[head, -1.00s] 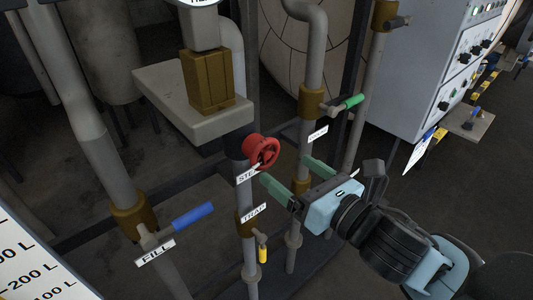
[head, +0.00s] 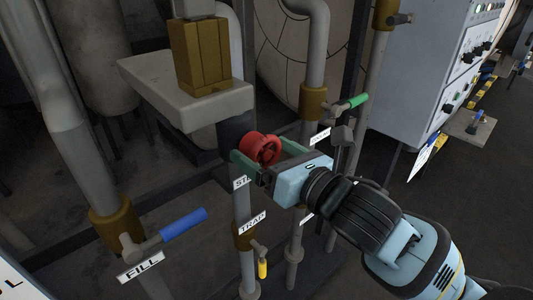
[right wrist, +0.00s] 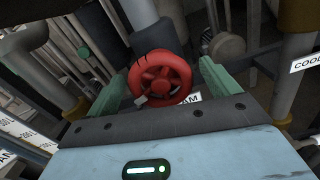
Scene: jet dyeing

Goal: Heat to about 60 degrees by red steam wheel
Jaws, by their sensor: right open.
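The red steam wheel (head: 261,148) sits on a vertical pipe below a grey box with a brass block. Its label is partly covered in the head view. My right gripper (head: 264,151) is open, with one green finger on each side of the wheel. In the right wrist view the red wheel (right wrist: 160,78) stands between the two fingers (right wrist: 165,88), with a visible gap on the right; I cannot tell whether either finger touches it. My left gripper is not in view.
A blue FILL handle (head: 183,224) is at lower left. A yellow TRAP handle (head: 262,268) hangs below the wheel. A green handle (head: 357,101) is to the right, near a grey control cabinet (head: 425,70). Pipes stand close around the wheel.

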